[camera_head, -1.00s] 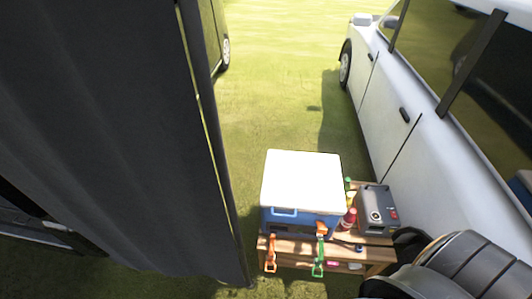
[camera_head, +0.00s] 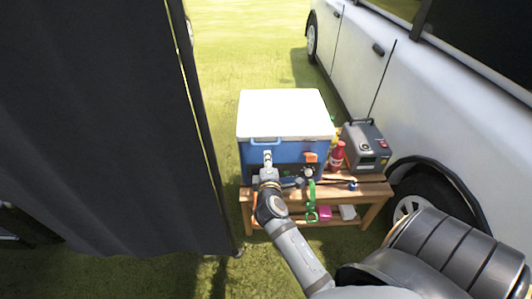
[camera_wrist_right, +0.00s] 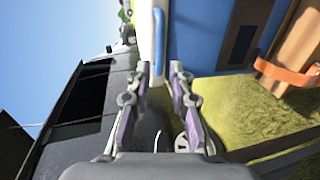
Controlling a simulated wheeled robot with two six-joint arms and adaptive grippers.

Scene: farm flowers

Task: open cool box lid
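The cool box has a blue body (camera_head: 290,152) and a white lid (camera_head: 285,112), which is shut. It stands on a low wooden table, with a light blue handle (camera_head: 265,141) at the front left under the lid's edge. My right gripper (camera_head: 267,158) is in front of the box, just below the handle. In the right wrist view its two fingers (camera_wrist_right: 157,78) are apart and empty, with the handle (camera_wrist_right: 158,40) just beyond the fingertips, roughly in line with the gap. The blue side (camera_wrist_right: 205,35) fills the upper right there. My left gripper is out of view.
The wooden table (camera_head: 375,190) also holds red bottles (camera_head: 337,155) and a grey device (camera_head: 365,147) right of the box. A green clip (camera_head: 312,200) hangs at its front. A dark curtain (camera_head: 90,120) stands left, a white car (camera_head: 440,110) right.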

